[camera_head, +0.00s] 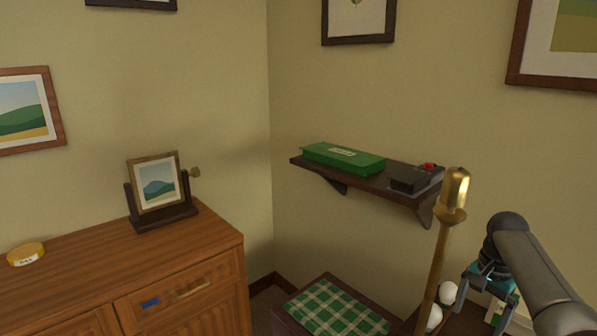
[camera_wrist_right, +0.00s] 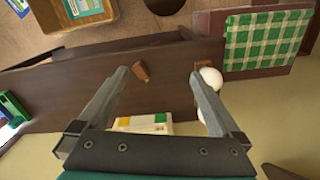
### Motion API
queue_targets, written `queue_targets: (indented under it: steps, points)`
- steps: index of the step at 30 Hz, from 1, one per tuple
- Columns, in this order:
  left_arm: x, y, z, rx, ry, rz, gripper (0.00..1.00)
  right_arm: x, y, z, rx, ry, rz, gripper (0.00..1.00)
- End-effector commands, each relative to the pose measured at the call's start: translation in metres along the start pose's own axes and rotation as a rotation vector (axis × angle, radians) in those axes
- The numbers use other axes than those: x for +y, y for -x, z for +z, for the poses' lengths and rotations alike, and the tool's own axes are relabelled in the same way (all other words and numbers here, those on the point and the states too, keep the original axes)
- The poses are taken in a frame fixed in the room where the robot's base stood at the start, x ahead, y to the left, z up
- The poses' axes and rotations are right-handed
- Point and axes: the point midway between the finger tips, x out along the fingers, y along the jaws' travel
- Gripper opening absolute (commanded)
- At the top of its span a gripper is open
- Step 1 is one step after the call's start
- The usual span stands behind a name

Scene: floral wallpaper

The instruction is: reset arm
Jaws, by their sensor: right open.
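My right gripper (camera_head: 492,300) is at the lower right of the head view, at the end of my grey arm, close to a brass-topped pole (camera_head: 440,240). In the right wrist view its two fingers (camera_wrist_right: 158,80) stand wide apart with nothing gripped between them. Below the fingers is a dark wooden surface (camera_wrist_right: 60,95) with a small brown piece (camera_wrist_right: 140,72) on it. White balls (camera_wrist_right: 211,77) show by the right finger, and a white box with yellow and green patches (camera_wrist_right: 143,124) lies between the fingers in the picture. My left gripper is not in view.
A wall shelf (camera_head: 400,193) holds a green box (camera_head: 343,158) and a black box with a red button (camera_head: 411,179). A green checked cloth (camera_head: 335,310) lies below it. A wooden cabinet (camera_head: 110,255) with a framed picture (camera_head: 158,182) and yellow tin (camera_head: 26,254) stands left.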

Motion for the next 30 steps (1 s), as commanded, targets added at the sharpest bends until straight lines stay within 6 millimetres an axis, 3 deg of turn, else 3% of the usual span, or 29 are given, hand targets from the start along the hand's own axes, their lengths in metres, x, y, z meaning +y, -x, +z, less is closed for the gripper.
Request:
queue_targets:
  steps: [6, 12, 14, 20, 24, 27, 30]
  points:
    - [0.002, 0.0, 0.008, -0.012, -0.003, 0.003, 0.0, 0.011, -0.083, 0.02, 0.042, 0.137, 0.037, 1.0]
    - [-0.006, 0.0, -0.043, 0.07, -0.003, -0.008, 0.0, 0.037, -0.176, 0.053, 0.084, 0.322, 0.073, 1.0]
    - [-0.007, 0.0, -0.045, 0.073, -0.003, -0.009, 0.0, 0.051, -0.208, 0.069, 0.095, 0.394, 0.084, 1.0]
    - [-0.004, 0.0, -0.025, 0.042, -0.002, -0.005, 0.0, 0.108, -0.305, 0.135, 0.119, 0.657, 0.101, 1.0]
    - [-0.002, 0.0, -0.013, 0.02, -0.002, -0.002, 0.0, 0.164, -0.364, 0.2, 0.116, 0.86, 0.093, 1.0]
    - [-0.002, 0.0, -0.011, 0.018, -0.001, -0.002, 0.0, 0.208, -0.396, 0.254, 0.108, 1.009, 0.071, 1.0]
    - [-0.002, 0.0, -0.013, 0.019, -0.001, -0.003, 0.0, 0.248, -0.415, 0.305, 0.1, 1.138, 0.037, 1.0]
